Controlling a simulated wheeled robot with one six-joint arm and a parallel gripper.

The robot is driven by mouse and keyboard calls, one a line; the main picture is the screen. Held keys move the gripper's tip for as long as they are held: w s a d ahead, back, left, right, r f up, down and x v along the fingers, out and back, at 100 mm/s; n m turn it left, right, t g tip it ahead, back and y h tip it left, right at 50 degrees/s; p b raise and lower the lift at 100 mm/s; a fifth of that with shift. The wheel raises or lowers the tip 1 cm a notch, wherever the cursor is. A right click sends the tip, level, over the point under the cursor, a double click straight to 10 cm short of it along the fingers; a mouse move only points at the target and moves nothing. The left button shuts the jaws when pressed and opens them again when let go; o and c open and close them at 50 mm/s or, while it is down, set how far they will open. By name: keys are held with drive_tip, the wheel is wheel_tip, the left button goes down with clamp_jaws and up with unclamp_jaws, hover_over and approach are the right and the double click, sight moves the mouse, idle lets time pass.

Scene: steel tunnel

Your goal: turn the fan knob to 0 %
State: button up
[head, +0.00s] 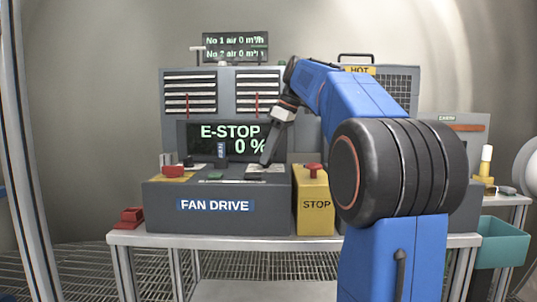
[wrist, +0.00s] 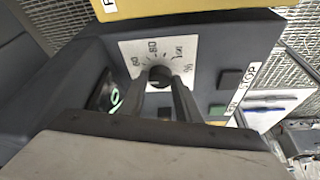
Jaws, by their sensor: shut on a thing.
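The fan knob (wrist: 160,76) is a dark round knob on a white dial plate with 60, 80 and % marks in the wrist view. My gripper (wrist: 162,84) is shut on it, one finger on each side. Its pointer cannot be made out. In the head view my gripper (head: 266,160) reaches down to the dial plate (head: 254,172) on top of the grey FAN DRIVE box (head: 162,211), and the knob is hidden there. The display (head: 231,139) behind reads E-STOP and 0 %. The display (wrist: 104,96) also shows at the left in the wrist view.
A red mushroom button (head: 173,171) sits on a yellow plate at the box's left. A yellow STOP box (head: 313,202) with a red button stands close at the right. A dark button (wrist: 231,79) and a green button (wrist: 217,110) lie right of the dial.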

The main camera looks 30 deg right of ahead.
idle(0.4)
drive_tip(key=o, duration=1.1)
drive_tip(key=shift+c, duration=0.2)
drive_tip(key=shift+r, duration=0.1)
